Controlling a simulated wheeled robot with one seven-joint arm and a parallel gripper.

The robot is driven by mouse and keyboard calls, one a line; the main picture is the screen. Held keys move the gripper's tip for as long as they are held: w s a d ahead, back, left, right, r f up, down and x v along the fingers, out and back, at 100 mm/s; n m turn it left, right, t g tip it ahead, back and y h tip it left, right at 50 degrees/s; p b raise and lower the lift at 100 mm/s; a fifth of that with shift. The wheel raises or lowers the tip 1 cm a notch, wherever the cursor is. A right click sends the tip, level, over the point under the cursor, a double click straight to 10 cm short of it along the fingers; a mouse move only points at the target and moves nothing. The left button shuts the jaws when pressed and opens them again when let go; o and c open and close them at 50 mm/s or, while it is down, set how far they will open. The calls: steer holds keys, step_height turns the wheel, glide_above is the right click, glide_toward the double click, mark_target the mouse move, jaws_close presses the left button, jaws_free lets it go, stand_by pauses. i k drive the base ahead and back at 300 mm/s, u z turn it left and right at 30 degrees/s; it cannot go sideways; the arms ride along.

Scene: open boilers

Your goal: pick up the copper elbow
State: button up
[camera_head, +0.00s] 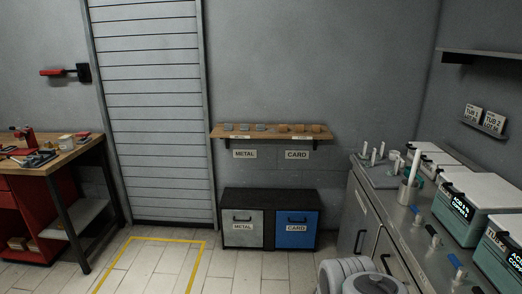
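I cannot pick out a copper elbow for certain at this size. The wooden workbench (60,160) at the far left carries several small items, too small to name. My gripper does not show. White rounded parts at the bottom right of centre look like my own arm.
A wall shelf (222,132) labelled METAL and CARD holds small grey and brown pieces. Below it stand a grey METAL bin (242,229) and a blue CARD bin (296,230). A steel counter (385,197) with labelled tubs (482,208) lines the right. The floor (150,265) in the middle is clear.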

mark_target(360, 156)
steer(key=u, duration=0.05)
steer(key=i, duration=2.5)
steer(key=z, duration=0.6)
steer(key=i, duration=1.15)
steer(key=z, duration=0.3)
